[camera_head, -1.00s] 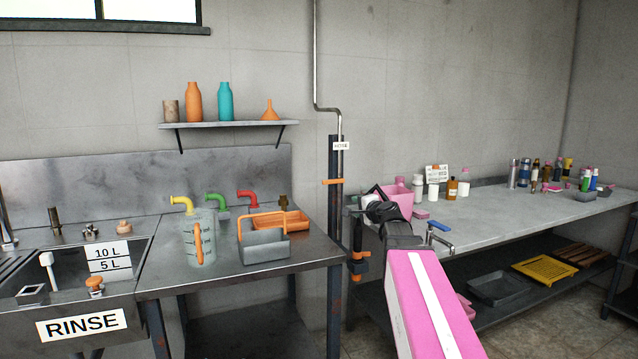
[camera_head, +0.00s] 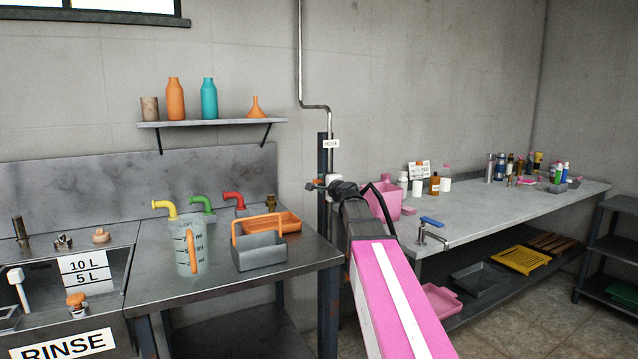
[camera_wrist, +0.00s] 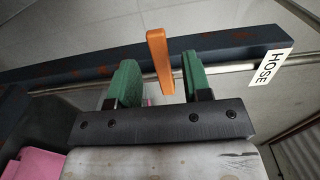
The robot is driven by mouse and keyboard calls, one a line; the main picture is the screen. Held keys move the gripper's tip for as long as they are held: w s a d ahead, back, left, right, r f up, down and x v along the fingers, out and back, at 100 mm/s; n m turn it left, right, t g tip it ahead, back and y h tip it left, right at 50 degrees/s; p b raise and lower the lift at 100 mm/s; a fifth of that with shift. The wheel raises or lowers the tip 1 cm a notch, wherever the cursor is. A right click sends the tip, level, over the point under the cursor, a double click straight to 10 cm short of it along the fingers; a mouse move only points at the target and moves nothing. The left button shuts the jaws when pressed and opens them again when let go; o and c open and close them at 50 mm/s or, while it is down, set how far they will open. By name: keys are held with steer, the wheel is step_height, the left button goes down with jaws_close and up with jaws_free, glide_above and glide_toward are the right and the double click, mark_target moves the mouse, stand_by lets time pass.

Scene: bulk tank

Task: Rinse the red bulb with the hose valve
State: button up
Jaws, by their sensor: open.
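The orange lever of the hose valve (camera_wrist: 160,62) stands between the two green fingers of my gripper (camera_wrist: 159,68) in the wrist view. The fingers are open, with a gap on each side of the lever. A metal pipe and a dark post run behind it, beside a HOSE label (camera_wrist: 269,68). In the head view my gripper (camera_head: 325,186) is at the post just below the HOSE label (camera_head: 331,143), and it hides most of the lever. I cannot make out a red bulb for certain in either view.
Left of the post, a steel table (camera_head: 215,290) bears a clear jug (camera_head: 184,250), a grey caddy (camera_head: 260,253) and coloured pipe elbows. The RINSE sink (camera_head: 60,310) is at far left. The right bench (camera_head: 470,215) holds a pink can (camera_head: 384,204) and bottles.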

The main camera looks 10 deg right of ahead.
mark_target(320, 181)
steer(key=x, duration=0.3)
steer(key=shift+w+a, duration=0.15)
steer(key=shift+w, duration=0.15)
jaws_close()
